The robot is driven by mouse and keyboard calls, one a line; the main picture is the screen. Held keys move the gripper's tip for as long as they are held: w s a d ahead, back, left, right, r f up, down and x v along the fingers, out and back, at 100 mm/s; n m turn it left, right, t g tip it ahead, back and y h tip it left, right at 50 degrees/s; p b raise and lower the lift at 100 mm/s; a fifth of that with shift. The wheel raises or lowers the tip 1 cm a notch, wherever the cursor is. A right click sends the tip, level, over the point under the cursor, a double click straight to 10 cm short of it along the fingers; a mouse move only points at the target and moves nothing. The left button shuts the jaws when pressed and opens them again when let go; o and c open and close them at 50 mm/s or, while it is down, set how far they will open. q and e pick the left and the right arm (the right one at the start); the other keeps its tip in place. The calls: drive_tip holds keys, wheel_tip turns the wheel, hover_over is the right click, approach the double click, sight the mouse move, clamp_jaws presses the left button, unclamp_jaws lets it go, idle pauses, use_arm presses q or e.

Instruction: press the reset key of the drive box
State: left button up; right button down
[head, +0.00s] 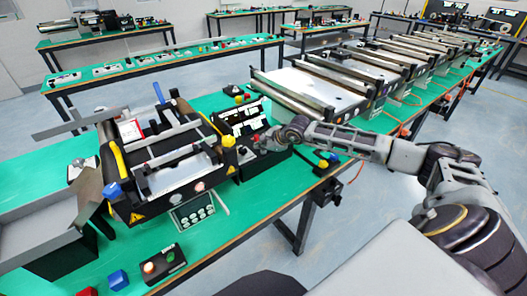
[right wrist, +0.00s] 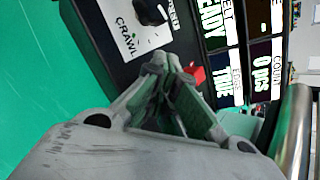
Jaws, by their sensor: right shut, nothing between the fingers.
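The drive box (head: 262,165) is a dark box with a lit display (head: 238,118) at its back, beside the small conveyor on the green bench. In the right wrist view its sloping panel (right wrist: 188,50) carries a black knob on a white plate marked CRAWL. A small red key (right wrist: 197,75) shows just beyond the fingertips; I cannot read a RESET label on it. My right gripper (head: 268,142) is over the front of the drive box, and in the right wrist view its fingers (right wrist: 168,68) are shut and empty. I cannot tell whether the tips touch the panel. My left gripper is not in view.
The mini conveyor (head: 180,165) with yellow handles stands left of the drive box. A grey tray (head: 40,225) is at the far left. A small button box (head: 162,263) sits at the front edge. More conveyors (head: 318,88) line the bench behind.

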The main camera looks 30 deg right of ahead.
drive_tip(key=shift+r, duration=0.8)
idle(0.4)
drive_tip(key=shift+r+p, duration=0.95)
drive_tip(key=shift+r, duration=1.6)
drive_tip(key=shift+r, duration=0.1)
wheel_tip(320, 180, up, 8)
drive_tip(key=p, duration=0.8)
hover_over(262, 152)
drive_tip(key=shift+r+p, duration=0.95)
drive_tip(key=shift+p, duration=0.15)
drive_tip(key=shift+f, duration=0.1)
